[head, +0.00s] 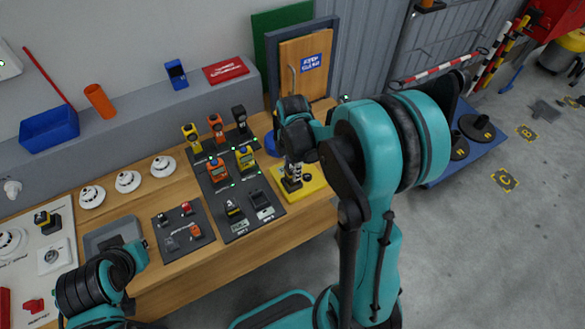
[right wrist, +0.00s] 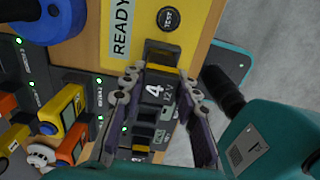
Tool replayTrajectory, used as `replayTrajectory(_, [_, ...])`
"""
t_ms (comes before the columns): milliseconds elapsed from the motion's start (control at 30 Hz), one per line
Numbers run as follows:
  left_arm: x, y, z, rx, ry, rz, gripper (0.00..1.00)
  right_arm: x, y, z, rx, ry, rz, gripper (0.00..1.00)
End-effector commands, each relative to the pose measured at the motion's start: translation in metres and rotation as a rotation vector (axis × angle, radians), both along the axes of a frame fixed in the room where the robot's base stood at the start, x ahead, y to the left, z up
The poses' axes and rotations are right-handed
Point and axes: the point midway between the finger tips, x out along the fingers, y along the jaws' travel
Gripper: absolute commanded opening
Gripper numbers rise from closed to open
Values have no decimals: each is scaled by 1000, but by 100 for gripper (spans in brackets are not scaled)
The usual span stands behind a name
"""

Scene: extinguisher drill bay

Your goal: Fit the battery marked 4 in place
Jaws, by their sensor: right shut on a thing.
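My right gripper (head: 294,160) is shut on the battery marked 4 (right wrist: 154,91), a dark block with a white 4 and a yellow band. In the right wrist view the gripper (right wrist: 160,105) has one finger on each side of it. In the head view the gripper points down over the yellow pad (head: 312,184), which in the right wrist view (right wrist: 190,45) bears a READY label and a round TEST button (right wrist: 168,19). I cannot tell whether the battery touches the pad.
A black charging board (head: 234,234) with several tools and batteries lies left of the pad. A smaller black mat (head: 164,248), a grey tray (head: 112,229) and white round detectors (head: 128,181) are farther left. A blue round thing (head: 271,144) stands behind the pad. The floor at right is mostly open.

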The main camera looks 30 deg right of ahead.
Motion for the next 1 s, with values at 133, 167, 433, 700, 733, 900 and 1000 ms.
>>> replayTrajectory(133, [0, 0, 0, 0, 0, 0, 0, 0, 0, 0, 0, 0, 0, 0])
replayTrajectory(167, [0, 0, 0, 0, 0, 0, 0, 0, 0, 0, 0, 0, 0, 0])
replayTrajectory(433, [0, 0, -4, 0, 0, 0, 0, 0, 0, -5, 0, 0, 0, 0])
replayTrajectory(700, [0, 0, -8, 0, 0, 0, 0, 0, 0, -9, 0, 0, 0, 0])
replayTrajectory(733, [0, 0, -8, 0, 0, 0, 0, 0, 0, -9, 0, 0, 0, 0])
replayTrajectory(900, [0, 0, -11, 0, 0, 0, 0, 0, 0, -12, 0, 0, 0, 0])
replayTrajectory(1000, [0, 0, -12, 0, 0, 0, 0, 0, 0, -13, 0, 0, 0, 0])
